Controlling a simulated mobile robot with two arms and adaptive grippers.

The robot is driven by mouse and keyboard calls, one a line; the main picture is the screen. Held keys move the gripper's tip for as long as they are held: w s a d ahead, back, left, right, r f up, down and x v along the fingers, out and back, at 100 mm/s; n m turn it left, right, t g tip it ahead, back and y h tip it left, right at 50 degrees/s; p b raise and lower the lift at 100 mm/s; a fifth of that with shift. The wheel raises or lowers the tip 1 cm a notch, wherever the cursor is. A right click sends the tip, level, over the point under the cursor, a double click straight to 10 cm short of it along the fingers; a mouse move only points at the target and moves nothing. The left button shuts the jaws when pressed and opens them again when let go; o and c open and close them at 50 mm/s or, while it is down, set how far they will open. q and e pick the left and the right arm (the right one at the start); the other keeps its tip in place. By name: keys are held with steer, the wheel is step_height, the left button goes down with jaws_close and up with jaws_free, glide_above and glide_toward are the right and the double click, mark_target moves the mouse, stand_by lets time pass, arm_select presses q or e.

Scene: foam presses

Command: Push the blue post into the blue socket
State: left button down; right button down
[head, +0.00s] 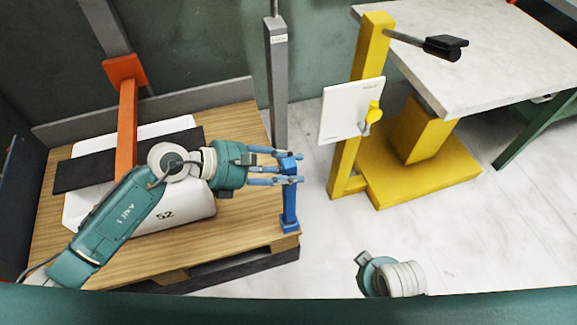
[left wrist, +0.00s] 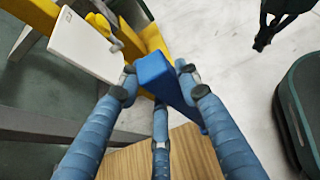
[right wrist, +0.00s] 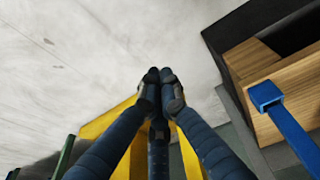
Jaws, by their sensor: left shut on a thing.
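The blue post (head: 290,203) stands roughly upright at the front right corner of the wooden platform. A wider blue foot, apparently the blue socket (head: 289,227), is at the post's lower end; I cannot tell how deep the post sits. My left gripper (head: 288,168) is shut on the post near its top, with fingers on either side. My right gripper (right wrist: 160,76) is shut and empty, apart from the post; its fingers are hidden in the head view.
The wooden platform (head: 255,125) carries a white moulded block (head: 190,214) marked 52 and an orange post (head: 127,125). A grey post (head: 277,85) stands behind. A yellow stand (head: 430,165) with a white panel (head: 346,108) is to the right. The floor in front is clear.

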steer(key=shift+r, duration=0.15)
steer(key=shift+w+r, duration=0.2)
steer(key=shift+r, duration=0.65)
steer(key=shift+r+b, duration=0.4)
steer(key=shift+s+d+r, duration=0.1)
steer(key=shift+s+r, duration=0.2)
steer(key=shift+r, duration=0.25)
steer(key=shift+r+b, duration=0.6)
steer(key=shift+r, duration=0.9)
